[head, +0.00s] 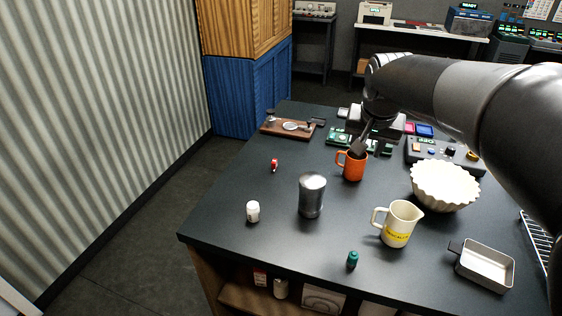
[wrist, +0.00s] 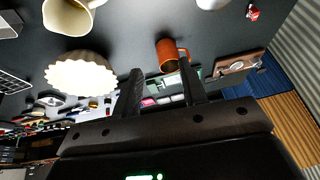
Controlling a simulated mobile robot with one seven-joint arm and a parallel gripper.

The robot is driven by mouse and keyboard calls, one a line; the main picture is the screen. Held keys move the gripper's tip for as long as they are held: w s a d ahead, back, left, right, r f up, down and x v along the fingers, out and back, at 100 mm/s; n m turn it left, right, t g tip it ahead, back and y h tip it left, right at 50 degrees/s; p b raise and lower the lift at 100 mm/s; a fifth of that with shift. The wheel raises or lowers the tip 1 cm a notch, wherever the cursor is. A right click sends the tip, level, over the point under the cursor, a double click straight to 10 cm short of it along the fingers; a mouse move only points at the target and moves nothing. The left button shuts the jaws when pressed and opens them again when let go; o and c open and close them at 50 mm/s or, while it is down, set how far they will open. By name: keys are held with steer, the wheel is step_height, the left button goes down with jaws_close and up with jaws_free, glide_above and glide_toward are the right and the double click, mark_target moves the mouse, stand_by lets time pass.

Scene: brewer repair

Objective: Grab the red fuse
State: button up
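The red fuse (head: 274,164) is a small red piece with a pale part, on the dark tabletop left of the orange mug in the head view. It also shows near the top right of the wrist view (wrist: 252,12). My gripper (head: 359,146) is over the table by the orange mug (head: 352,167), well to the right of the fuse. In the wrist view its two fingers (wrist: 160,62) stand apart with nothing held between them. The mug shows beyond the fingertips there; I cannot tell whether they touch it.
A metal canister (head: 312,195) and a white bottle (head: 253,211) stand in front of the fuse. A wooden board (head: 272,128) lies behind it. A cream pitcher (head: 397,224), fluted bowl (head: 444,187) and metal tray (head: 485,266) are at right. The table around the fuse is clear.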

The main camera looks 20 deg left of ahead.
steer(key=w+a+f, duration=0.3)
steer(key=w+a, duration=0.1)
steer(key=a, duration=0.3)
steer(key=w+a+f, duration=0.2)
steer(key=w+a, duration=0.2)
steer(key=a, duration=0.3)
glide_toward(274, 162)
steer(key=shift+n, duration=0.3)
steer(key=x, duration=1)
steer(key=shift+w+a+f, duration=0.1)
steer(key=shift+w+f, duration=0.05)
steer(key=shift+f, duration=0.05)
steer(key=shift+c, duration=0.5)
jaws_close()
